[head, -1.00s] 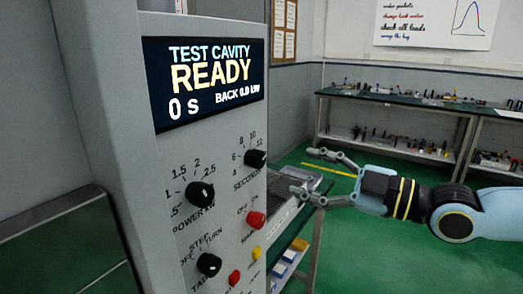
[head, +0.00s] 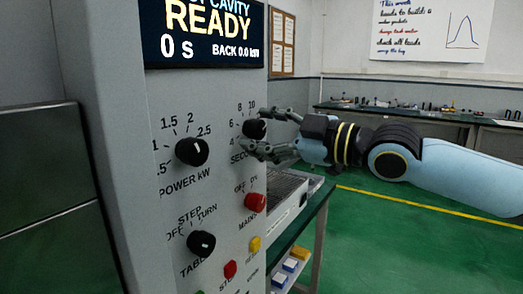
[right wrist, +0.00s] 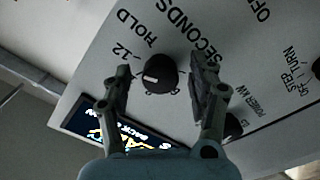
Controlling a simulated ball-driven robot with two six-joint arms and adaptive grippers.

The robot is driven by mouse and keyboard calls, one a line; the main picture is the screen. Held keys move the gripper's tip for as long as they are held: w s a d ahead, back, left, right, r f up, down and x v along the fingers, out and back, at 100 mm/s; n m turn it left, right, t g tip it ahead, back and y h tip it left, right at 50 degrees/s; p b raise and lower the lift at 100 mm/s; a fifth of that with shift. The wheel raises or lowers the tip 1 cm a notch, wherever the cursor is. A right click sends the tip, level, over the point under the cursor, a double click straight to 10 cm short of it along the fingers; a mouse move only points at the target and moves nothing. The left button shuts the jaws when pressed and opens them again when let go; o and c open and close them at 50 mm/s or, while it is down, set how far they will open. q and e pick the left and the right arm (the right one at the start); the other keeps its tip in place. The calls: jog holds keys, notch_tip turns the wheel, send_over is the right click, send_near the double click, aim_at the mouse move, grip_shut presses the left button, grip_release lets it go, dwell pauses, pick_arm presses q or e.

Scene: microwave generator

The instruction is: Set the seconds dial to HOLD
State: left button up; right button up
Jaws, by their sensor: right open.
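The seconds dial (head: 254,129) is a black round knob on the grey front panel, between the scale numbers and the word SECONDS. In the right wrist view, the dial (right wrist: 160,72) shows a white pointer mark toward the left finger, below the 12 and away from the HOLD label (right wrist: 136,29). My right gripper (head: 262,131) is open at the panel, with one finger on either side of the dial. In the right wrist view its fingertips (right wrist: 162,72) show gaps to the knob. The left finger hides part of the scale. My left gripper is not in view.
The power dial (head: 192,152), the red mains knob (head: 255,202) and the table dial (head: 201,243) sit nearby on the panel. The display (head: 205,35) above reads READY and 0 s. A bench with a grilled unit (head: 287,197) stands behind the panel's right edge.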

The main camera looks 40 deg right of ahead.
jog(key=shift+w+a, duration=0.15)
jog(key=shift+w, duration=0.05)
jog(key=c, duration=1.1)
jog(key=shift+c, duration=0.2)
jog(key=m+p, duration=0.1)
jog(key=m, duration=0.3)
jog(key=shift+m, duration=0.3)
jog(key=shift+m+p, duration=0.45)
jog(key=shift+m, duration=1.85)
